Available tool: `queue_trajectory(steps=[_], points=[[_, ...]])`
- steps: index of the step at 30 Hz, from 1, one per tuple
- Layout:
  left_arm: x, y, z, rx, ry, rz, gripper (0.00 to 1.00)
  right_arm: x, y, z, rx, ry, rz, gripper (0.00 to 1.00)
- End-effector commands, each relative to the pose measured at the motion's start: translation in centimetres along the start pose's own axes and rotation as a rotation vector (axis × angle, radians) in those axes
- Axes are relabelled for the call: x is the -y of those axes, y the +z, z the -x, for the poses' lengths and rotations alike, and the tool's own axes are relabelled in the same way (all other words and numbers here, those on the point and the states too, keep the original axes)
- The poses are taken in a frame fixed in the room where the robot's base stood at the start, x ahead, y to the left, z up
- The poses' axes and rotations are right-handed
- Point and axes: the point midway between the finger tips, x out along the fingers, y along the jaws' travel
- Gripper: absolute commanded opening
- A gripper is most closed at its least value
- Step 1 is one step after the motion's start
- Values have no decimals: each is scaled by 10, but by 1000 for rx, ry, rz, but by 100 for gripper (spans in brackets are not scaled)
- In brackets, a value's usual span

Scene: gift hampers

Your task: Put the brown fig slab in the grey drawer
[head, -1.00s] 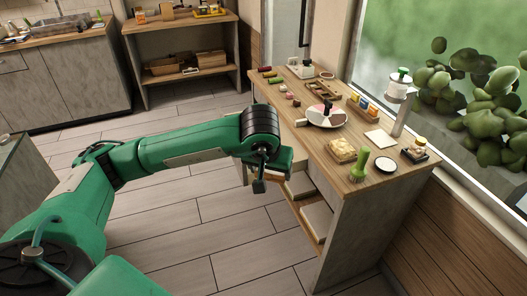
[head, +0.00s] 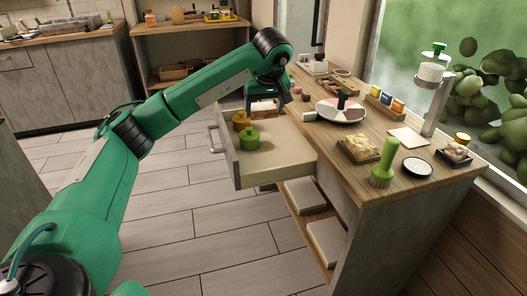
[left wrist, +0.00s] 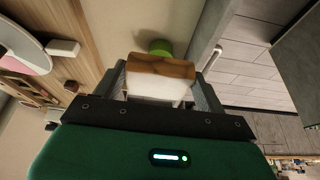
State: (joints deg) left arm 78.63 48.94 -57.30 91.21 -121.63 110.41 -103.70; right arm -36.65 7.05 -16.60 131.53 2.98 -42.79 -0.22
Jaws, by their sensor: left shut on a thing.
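The grey drawer (head: 228,160) is pulled out from the counter's left side, its cream inside showing. My left gripper (head: 264,108) is over the drawer's far part, pointing down. In the left wrist view it is shut on a block with a brown face and a white side (left wrist: 160,68), which looks like the brown fig slab. My right gripper is not in view.
The wooden counter (head: 340,160) carries a round divided dish (head: 341,110), a green brush (head: 383,165), a tray of pale pieces (head: 360,147) and small jars. Lower shelves sit below the drawer. The drawer's near right part is clear.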

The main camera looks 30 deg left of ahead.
Motion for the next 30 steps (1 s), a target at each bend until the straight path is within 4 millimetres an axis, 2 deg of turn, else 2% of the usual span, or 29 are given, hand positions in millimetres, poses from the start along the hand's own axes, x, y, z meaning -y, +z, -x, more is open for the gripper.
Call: queue_trajectory(steps=[4,8,21,25,30], points=[[3,-8,-5,-1,-12,33,46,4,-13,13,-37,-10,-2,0],[4,-6,-15,0,-19,40,46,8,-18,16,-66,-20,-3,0],[5,38,-119,2,-18,38,46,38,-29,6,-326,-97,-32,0],[4,46,-140,0,-18,39,46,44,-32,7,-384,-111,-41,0],[4,51,-152,0,-17,40,46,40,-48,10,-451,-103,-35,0]])
